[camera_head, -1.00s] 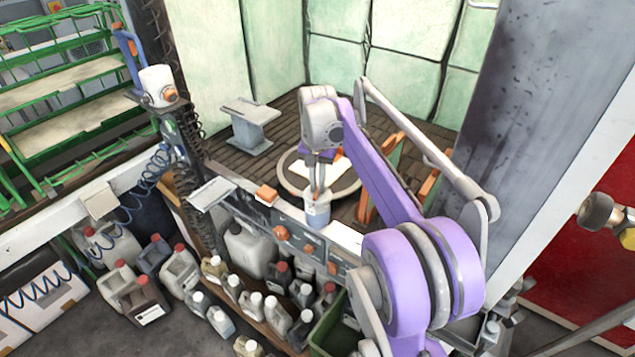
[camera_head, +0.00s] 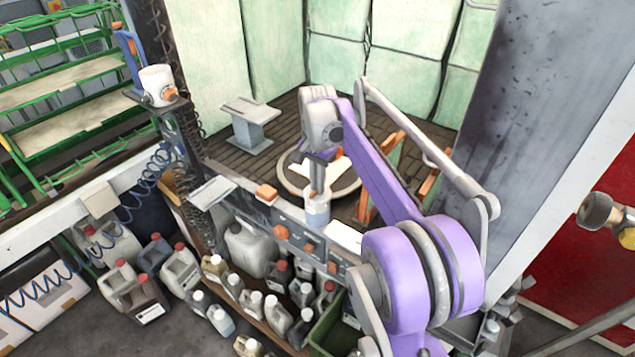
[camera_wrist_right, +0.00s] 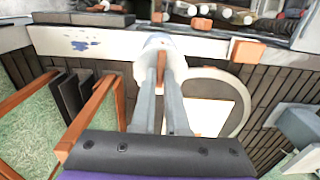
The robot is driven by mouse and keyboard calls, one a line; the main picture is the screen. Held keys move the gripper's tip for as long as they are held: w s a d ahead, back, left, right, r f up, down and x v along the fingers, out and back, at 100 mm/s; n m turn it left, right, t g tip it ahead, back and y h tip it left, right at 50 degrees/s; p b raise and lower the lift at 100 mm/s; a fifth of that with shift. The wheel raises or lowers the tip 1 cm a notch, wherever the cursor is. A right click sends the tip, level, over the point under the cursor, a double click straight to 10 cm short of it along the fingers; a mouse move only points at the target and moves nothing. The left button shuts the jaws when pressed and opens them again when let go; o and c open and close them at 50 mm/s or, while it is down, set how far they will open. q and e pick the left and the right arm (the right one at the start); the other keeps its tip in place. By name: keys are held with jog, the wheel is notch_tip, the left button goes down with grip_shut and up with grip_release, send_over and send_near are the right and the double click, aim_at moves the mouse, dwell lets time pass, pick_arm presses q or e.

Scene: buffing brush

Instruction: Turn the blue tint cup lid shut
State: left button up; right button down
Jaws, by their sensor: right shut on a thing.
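The tint cup (camera_head: 317,217) stands upright at the front edge of the booth, with a white top and a bluish lower part. My right gripper (camera_head: 317,190) points down over it and is shut at its lid. In the right wrist view, the cup's white top (camera_wrist_right: 160,41) shows just beyond the fingertips of my right gripper (camera_wrist_right: 164,58). A narrow orange piece shows between the fingers there. The fingers hide much of the lid, so I cannot tell how far it is turned. My left gripper is out of view.
A round turntable (camera_head: 291,188) with a white sheet lies behind the cup. A grey pedestal (camera_head: 252,130) stands at back left. Orange-edged panels (camera_head: 390,165) stand right of the turntable. An orange block (camera_head: 266,192) sits on the ledge to the left. Several jugs stand below.

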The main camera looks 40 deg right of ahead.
jog(key=c, duration=0.9)
grip_release()
jog(key=shift+r, duration=0.1)
notch_tip(320, 180, up, 11)
jog(key=shift+f+p, duration=0.2)
jog(key=shift+p, duration=0.25)
jog(key=shift+a, duration=0.1)
